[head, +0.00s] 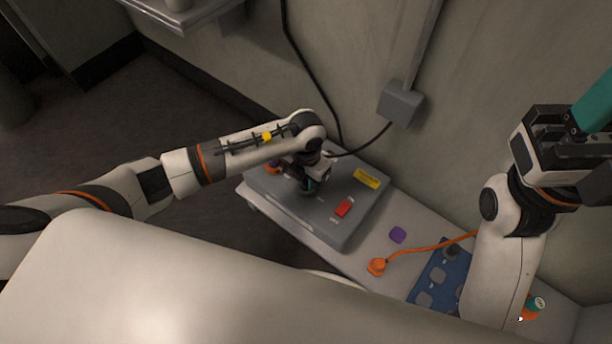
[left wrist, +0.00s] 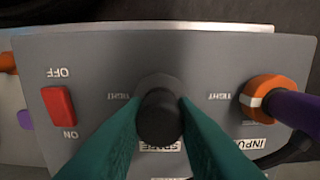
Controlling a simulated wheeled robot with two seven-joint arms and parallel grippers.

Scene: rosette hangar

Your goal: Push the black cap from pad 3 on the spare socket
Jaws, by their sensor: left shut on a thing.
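My left gripper (head: 310,188) is over the grey box (head: 325,222). In the left wrist view its teal fingers (left wrist: 160,122) are shut on a round black cap (left wrist: 160,118). The cap is lined up with the dark round spare socket (left wrist: 158,84), whose "SPARE" label is partly covered by the fingers. I cannot tell how far the cap sits on the socket. A blue tray with pads (head: 424,300) lies on the bench at lower right, partly behind my right arm. My right gripper (head: 594,108) is raised at the right edge, with its fingertips out of frame.
The box has a red switch (head: 343,208) and a yellow label (head: 367,179). An orange-collared input socket (left wrist: 270,98) with a purple plug is beside the spare one. An orange plug (head: 376,267) on a cord and a purple piece (head: 397,235) lie on the bench. A wall rises behind.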

